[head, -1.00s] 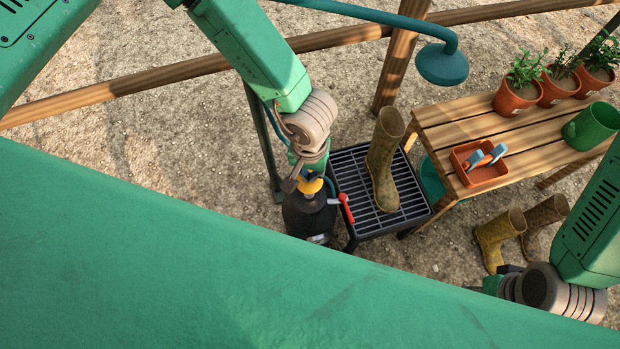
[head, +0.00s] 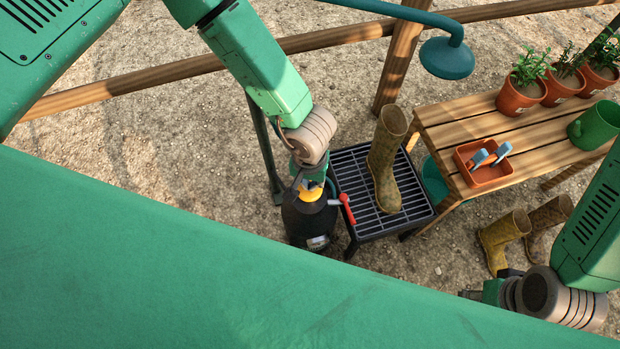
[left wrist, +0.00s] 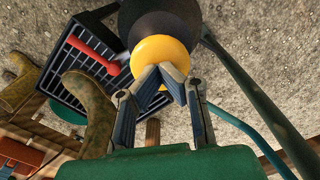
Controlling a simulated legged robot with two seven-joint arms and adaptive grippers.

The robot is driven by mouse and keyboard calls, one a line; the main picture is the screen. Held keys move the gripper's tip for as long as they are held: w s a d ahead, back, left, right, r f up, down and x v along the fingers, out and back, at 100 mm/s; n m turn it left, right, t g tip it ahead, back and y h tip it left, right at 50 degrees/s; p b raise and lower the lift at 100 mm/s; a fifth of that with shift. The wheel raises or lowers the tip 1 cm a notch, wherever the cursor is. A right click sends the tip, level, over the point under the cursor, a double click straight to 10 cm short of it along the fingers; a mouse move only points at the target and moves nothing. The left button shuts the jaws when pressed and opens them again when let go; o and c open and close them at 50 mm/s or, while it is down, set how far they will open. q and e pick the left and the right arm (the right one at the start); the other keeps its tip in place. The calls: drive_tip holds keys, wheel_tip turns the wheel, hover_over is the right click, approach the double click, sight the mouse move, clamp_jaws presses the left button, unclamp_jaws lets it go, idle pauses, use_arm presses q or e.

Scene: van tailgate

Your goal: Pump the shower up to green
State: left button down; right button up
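The shower's black pressure tank (head: 306,220) stands on the gravel left of a slatted black stand. Its yellow pump knob (head: 311,193) is on top, with a red lever (head: 343,205) beside it. A small gauge (head: 318,242) low on the tank is too small to read. My left gripper (head: 304,180) is at the knob from above. In the left wrist view its fingertips (left wrist: 160,69) are together over the near part of the yellow knob (left wrist: 161,52), not around it; whether they touch it is unclear.
A boot (head: 385,160) stands on the slatted stand (head: 355,185). The shower head (head: 447,58) hangs above and behind. A wooden bench (head: 450,117) at right holds pots, a green can and an orange tray (head: 484,176). Two boots (head: 502,238) stand on the gravel below it.

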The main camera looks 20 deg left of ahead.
use_arm(q)
drive_tip(key=shift+r, duration=0.1)
wheel_tip(320, 180, up, 6)
drive_tip(key=p, duration=0.6)
drive_tip(key=shift+p, duration=0.4)
drive_tip(key=shift+f, duration=0.2)
drive_tip(key=shift+f+b, duration=1.95)
drive_tip(key=shift+f, duration=1.05)
wheel_tip(320, 180, up, 6)
drive_tip(key=p, duration=0.6)
drive_tip(key=shift+r, duration=0.25)
drive_tip(key=shift+f, duration=0.1)
drive_tip(key=shift+f, duration=0.1)
